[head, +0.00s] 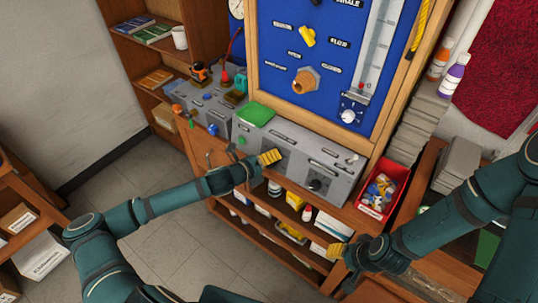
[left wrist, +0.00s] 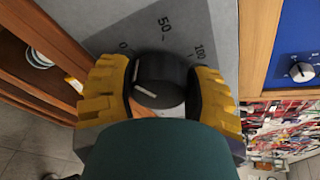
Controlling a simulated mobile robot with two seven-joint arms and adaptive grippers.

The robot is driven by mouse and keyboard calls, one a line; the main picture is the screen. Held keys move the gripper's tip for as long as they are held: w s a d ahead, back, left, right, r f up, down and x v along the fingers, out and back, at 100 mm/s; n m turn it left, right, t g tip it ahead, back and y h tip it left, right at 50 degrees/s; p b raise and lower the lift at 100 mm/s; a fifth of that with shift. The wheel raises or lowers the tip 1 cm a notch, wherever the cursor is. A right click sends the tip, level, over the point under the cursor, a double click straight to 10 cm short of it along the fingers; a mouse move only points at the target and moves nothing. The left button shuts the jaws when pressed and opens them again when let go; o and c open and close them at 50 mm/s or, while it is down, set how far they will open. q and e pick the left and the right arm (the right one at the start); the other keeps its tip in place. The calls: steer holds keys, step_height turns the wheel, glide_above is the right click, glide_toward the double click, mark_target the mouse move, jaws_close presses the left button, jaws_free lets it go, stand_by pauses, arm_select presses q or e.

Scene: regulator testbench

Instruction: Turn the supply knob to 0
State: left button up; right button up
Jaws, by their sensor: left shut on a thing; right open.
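A black round knob (left wrist: 160,80) sits on a grey panel in the left wrist view, with a printed scale of 0, 50 and 100 around it. A white mark shows on the knob's left side, on the side of the 0; its exact reading is unclear. My left gripper (left wrist: 160,92) is shut on the knob, one yellow finger on each side. In the head view my left gripper (head: 270,157) hides this knob on the grey bench unit (head: 290,138). The panel's labels are too small to read. My right gripper (head: 341,252) is open, low before the shelf.
Another dark knob (head: 319,184) is on the same unit, to the right. A red bin (head: 366,210) of small parts stands at its right. A blue board (head: 325,60) with valves and a gauge rises behind. Shelves with boxes are below.

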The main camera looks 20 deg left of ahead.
arm_select(q)
steer(key=shift+n+p, duration=0.55)
steer(key=shift+n, duration=0.25)
steer(key=o, duration=1.2)
steer(key=shift+s+a, duration=0.1)
steer(key=v, duration=1.1)
steer(key=shift+s+a+f, duration=0.1)
steer(key=shift+s+a, duration=0.2)
steer(key=shift+s, duration=0.05)
